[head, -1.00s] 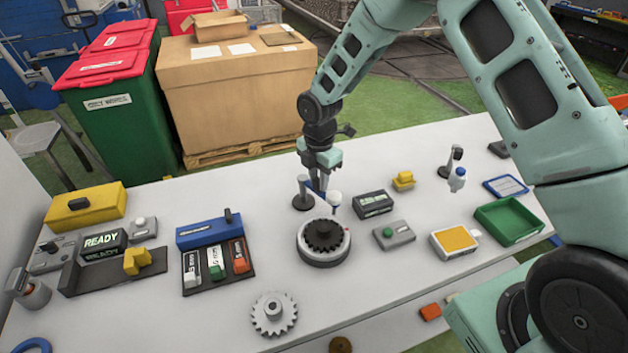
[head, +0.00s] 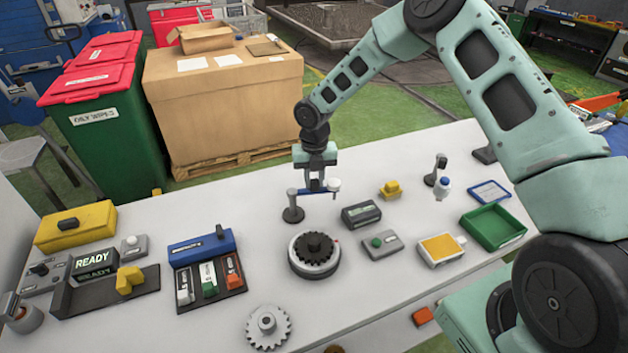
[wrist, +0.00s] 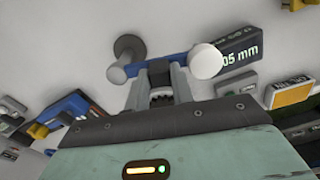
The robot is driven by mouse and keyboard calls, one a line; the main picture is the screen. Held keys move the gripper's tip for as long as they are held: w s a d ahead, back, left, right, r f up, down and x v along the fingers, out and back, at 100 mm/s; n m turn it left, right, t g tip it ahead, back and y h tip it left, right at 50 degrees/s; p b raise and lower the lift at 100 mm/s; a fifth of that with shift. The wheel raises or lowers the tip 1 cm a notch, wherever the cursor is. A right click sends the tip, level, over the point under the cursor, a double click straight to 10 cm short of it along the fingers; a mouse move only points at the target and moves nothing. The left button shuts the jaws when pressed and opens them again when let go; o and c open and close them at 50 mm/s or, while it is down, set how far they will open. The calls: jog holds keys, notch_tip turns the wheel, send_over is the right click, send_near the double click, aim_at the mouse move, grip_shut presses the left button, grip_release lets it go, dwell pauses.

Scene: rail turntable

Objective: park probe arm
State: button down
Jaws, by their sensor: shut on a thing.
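The probe arm is a blue bar (head: 321,190) on a dark grey post (head: 293,208) at the table's middle. A white knob (head: 334,185) sits at its right end. The bar points right, behind the turntable (head: 314,268), which carries a dark gear (head: 315,247). My gripper (head: 315,187) points down and is shut on the blue bar between post and knob. The wrist view shows the bar (wrist: 182,60) between my fingers (wrist: 160,72), with the white knob (wrist: 206,61) to the right and the post (wrist: 128,46) to the left.
A dark display box (head: 361,215) stands just right of the turntable; it reads "05 mm" in the wrist view. A grey box with a green button (head: 380,243), a yellow block (head: 390,189) and a green tray (head: 492,228) lie farther right. A loose gear (head: 268,327) lies in front.

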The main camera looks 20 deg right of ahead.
jog(key=shift+w+d+n, duration=0.1)
jog(key=shift+w+n, duration=0.8)
jog(key=shift+n, duration=0.5)
jog(key=c, duration=1.5)
grip_release()
jog(key=shift+r, duration=0.1)
notch_tip(320, 180, up, 17)
jog(key=b, duration=0.4)
jog(key=shift+r+b, duration=0.15)
jog(key=shift+b, duration=0.15)
